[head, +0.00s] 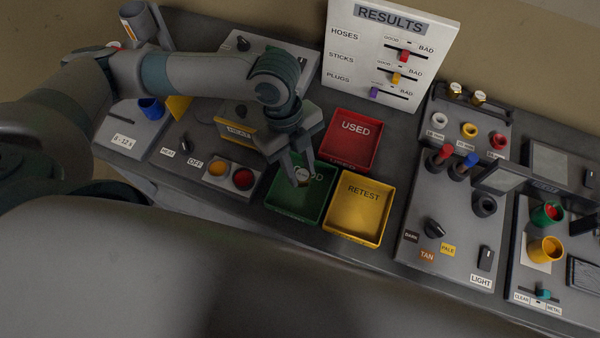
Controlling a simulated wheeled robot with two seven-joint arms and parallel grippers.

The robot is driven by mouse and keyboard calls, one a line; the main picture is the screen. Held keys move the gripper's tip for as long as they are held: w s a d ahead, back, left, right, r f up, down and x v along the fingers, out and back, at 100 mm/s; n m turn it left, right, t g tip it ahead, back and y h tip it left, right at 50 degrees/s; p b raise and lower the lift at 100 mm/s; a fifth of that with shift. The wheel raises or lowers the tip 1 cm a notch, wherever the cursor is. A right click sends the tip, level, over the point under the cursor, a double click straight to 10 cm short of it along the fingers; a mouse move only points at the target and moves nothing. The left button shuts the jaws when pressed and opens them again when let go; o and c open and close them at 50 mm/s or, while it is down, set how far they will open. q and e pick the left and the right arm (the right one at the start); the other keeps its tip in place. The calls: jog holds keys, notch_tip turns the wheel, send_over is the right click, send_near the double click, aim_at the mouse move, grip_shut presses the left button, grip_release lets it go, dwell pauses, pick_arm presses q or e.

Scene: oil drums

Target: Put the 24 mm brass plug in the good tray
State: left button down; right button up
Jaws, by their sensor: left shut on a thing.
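My left gripper (301,176) reaches down from the left over the green tray (285,212), whose label is partly hidden and ends in "OD". It is shut on a small round plug (302,174), with a pale top and a brownish side between the fingertips. Its size marking cannot be read. The plug is above the green tray's back half; whether it touches the floor of the tray cannot be told. My right gripper is not in view.
The red USED tray (351,155) stands behind and the yellow RETEST tray (357,222) stands to the right. The RESULTS board (390,45) with sliders is at the back. A box with two round buttons (232,179) stands left of the green tray.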

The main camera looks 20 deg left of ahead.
aim_at(298, 169)
pick_arm(q)
jog(key=shift+f+p, duration=0.75)
jog(key=shift+f, duration=1.25)
jog(key=shift+f, duration=0.15)
jog(key=c, duration=1.4)
grip_release()
jog(key=shift+b+v, duration=1.2)
jog(key=shift+v, duration=4.95)
